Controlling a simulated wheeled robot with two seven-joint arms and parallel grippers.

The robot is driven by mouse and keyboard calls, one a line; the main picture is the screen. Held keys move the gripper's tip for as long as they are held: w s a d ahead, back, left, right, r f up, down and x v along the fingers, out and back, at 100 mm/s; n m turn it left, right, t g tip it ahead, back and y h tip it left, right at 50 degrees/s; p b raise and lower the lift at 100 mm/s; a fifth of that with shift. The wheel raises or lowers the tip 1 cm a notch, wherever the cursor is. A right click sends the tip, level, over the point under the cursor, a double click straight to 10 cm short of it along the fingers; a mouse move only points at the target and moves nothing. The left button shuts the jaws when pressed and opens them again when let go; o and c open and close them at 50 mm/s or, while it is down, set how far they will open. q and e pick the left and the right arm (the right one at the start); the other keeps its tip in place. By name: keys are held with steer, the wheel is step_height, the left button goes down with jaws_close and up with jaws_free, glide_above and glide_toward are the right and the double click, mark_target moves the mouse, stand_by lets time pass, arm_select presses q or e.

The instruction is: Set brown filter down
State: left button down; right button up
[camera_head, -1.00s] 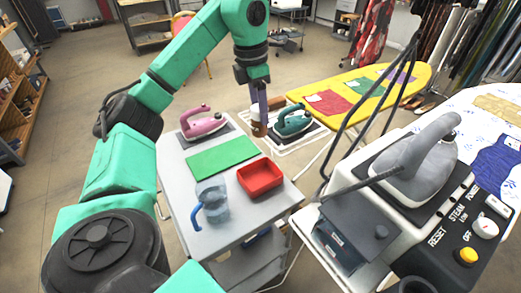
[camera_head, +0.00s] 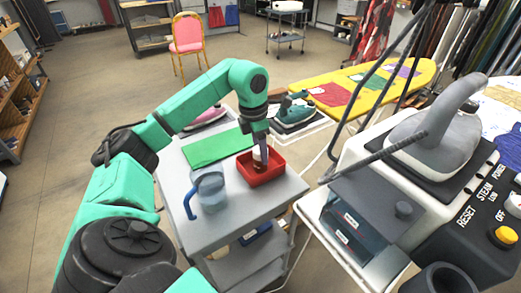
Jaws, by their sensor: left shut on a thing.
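The brown filter (camera_head: 258,158), a small brown piece with a white part, is held in my left gripper (camera_head: 258,140), which points down with its fingers shut on it. The filter is at the red tray (camera_head: 264,180), within its outline in the head view. Whether it touches the tray floor I cannot tell. The fingers hide part of it. My right gripper is not in view.
A grey cart top (camera_head: 237,209) carries the tray, a green mat (camera_head: 217,147) and a clear jug (camera_head: 210,189) with a blue handle. A teal iron (camera_head: 295,110) and a pink iron (camera_head: 208,115) stand behind. A large steam iron (camera_head: 437,140) is at the right.

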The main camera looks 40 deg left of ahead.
arm_select(q)
steer(key=shift+f, duration=0.15)
steer(key=shift+c, duration=1.3)
jaws_free()
steer(key=shift+r, duration=0.45)
step_height(320, 180, up, 11)
steer(key=s+p, duration=0.1)
steer(key=p, duration=0.2)
steer(key=shift+s+a+r, duration=0.2)
steer(key=shift+a, duration=0.1)
